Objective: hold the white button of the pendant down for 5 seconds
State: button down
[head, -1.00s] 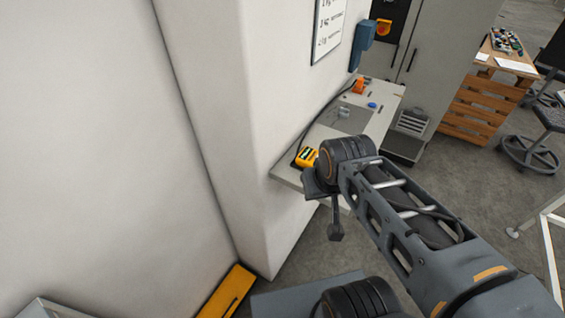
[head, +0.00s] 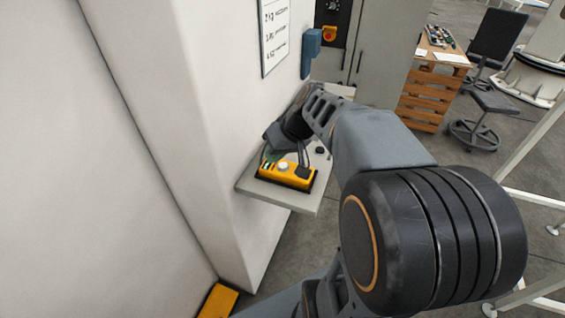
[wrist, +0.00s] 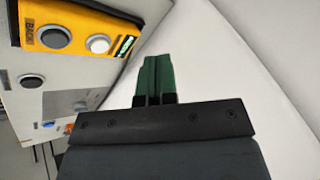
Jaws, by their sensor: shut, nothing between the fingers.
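The yellow pendant (head: 270,176) lies on the grey shelf by the wall. Its white button (head: 283,167) is on the top face. In the wrist view the pendant (wrist: 75,17) fills the upper left. The white button (wrist: 99,44) sits between a dark button (wrist: 55,38) marked "BACK" and a small green label. My gripper (wrist: 158,60) shows green fingers, shut together and empty. In the wrist view its tips are right of the white button and apart from it, against a white background. In the head view the wrist is behind the pendant, close to the wall.
The grey shelf (head: 302,199) juts from the white wall (head: 187,75), which stands close on the left. A blue box (head: 311,42) hangs on the wall. A cabinet (head: 386,50) and a wooden pallet table (head: 424,98) stand behind.

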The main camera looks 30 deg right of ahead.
jog(key=r+t+y, duration=0.2)
send_over(284, 164)
jog(key=shift+d+f, duration=0.1)
jog(key=shift+f, duration=0.15)
notch_tip(284, 164, down, 8)
jog(key=b, duration=0.4)
jog(key=shift+r, duration=0.25)
jog(key=shift+f+b, duration=0.55)
jog(key=shift+b, duration=0.1)
jog(key=shift+f+b, duration=0.8)
jog(key=shift+b, duration=0.4)
dwell(4.3)
